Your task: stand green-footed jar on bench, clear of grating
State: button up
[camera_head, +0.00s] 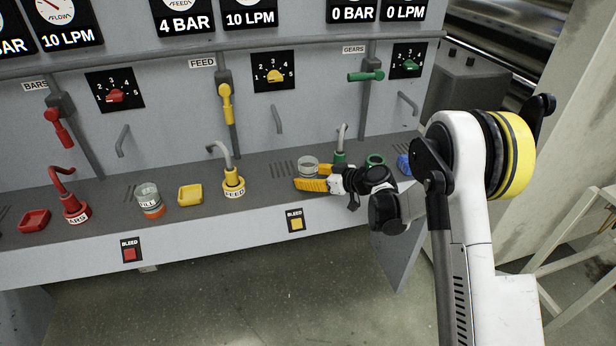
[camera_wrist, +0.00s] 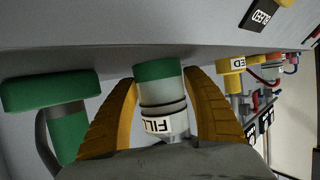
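The green-footed jar (camera_wrist: 163,112) is clear, with a green foot, dark bands and a FILL label. It shows upside down in the wrist view, between the yellow fingers of my gripper (camera_wrist: 160,100), which appear shut on its sides. In the head view the jar's clear rim (camera_head: 308,161) shows above the near finger of my gripper (camera_head: 314,182), and its foot is hidden. The jar is upright at the bench (camera_head: 262,183); I cannot tell if its foot touches the surface. A slotted grating (camera_head: 283,168) lies just left of the jar.
A green tap (camera_head: 340,156) stands close right of the jar, also large in the wrist view (camera_wrist: 50,91). A green ring-shaped dish (camera_head: 375,160) is farther right. The yellow FEED tap (camera_head: 233,182), yellow dish (camera_head: 190,195) and orange-footed jar (camera_head: 149,201) stand left. Bench shows free left of the jar.

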jog(key=shift+o, duration=0.4)
jog(key=shift+r, duration=0.1)
jog(key=shift+r+p, duration=0.2)
jog(key=shift+p, duration=0.1)
jog(key=p+v, duration=0.3)
jog(key=v, duration=0.9)
jog(key=shift+s, duration=0.1)
jog(key=s+d+r+m+g+h, duration=0.1)
jog(key=s+d+r+m+h, duration=0.25)
jog(key=s+r, duration=0.55)
jog(key=s+d+r+m+h, duration=0.3)
jog(key=s+r+m+h, duration=0.15)
jog(key=s, duration=0.85)
jog(key=s+d+m+h, duration=0.2)
jog(key=s+d, duration=0.3)
jog(key=s, duration=0.5)
jog(key=shift+s+d+m+h, duration=0.3)
jog(key=shift+m+h, duration=0.1)
jog(key=shift+h, duration=0.1)
